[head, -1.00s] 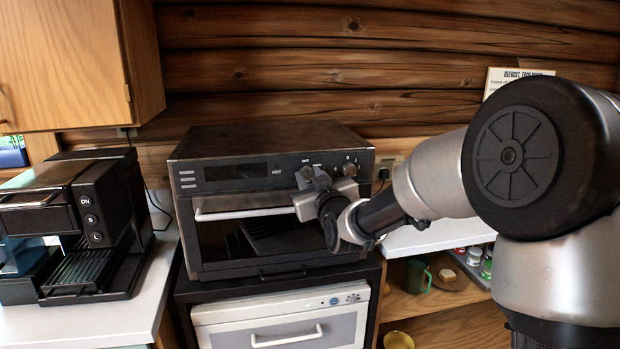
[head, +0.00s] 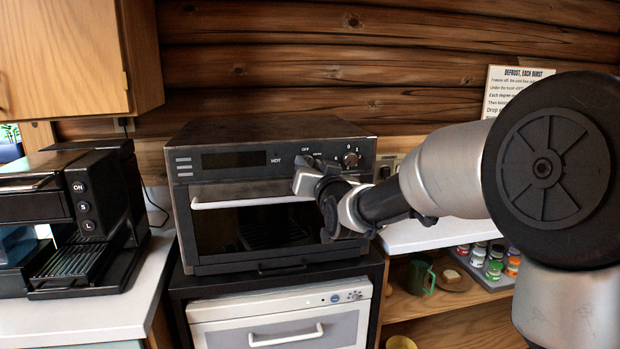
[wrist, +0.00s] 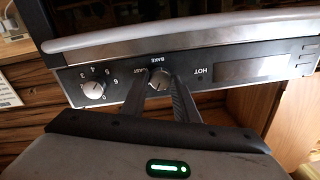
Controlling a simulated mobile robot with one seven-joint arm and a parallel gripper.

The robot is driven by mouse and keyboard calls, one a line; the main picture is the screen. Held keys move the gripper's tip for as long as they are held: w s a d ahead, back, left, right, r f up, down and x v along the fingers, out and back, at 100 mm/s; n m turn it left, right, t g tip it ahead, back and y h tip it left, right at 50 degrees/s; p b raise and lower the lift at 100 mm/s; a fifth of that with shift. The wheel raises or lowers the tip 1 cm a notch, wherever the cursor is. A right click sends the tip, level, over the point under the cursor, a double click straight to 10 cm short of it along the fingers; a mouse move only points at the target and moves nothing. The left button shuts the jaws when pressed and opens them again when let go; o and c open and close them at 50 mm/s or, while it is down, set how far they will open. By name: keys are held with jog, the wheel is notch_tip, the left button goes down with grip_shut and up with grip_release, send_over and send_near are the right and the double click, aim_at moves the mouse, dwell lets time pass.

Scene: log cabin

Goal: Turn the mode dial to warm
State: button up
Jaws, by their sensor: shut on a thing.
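The black toaster oven (head: 228,234) stands on a dark cabinet, its front panel facing me. Its mode dial (wrist: 159,79) is a round silver knob, seen in the wrist view between my two fingers. My gripper (wrist: 160,85) is shut on the dial. Upside-down "BAKE" and part of another label show beside the knob; I cannot read "warm".
A second, numbered knob (wrist: 94,89) sits beside the mode dial; in the head view it is right of my gripper. The oven's handle bar (head: 235,203) runs just below the panel. A black coffee machine (head: 90,215) stands at left.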

jog(key=m+b, duration=0.4)
jog(key=m, duration=0.2)
jog(key=shift+f, duration=0.1)
dwell(0.4)
jog(key=o, duration=1.1)
jog(key=shift+c, duration=0.2)
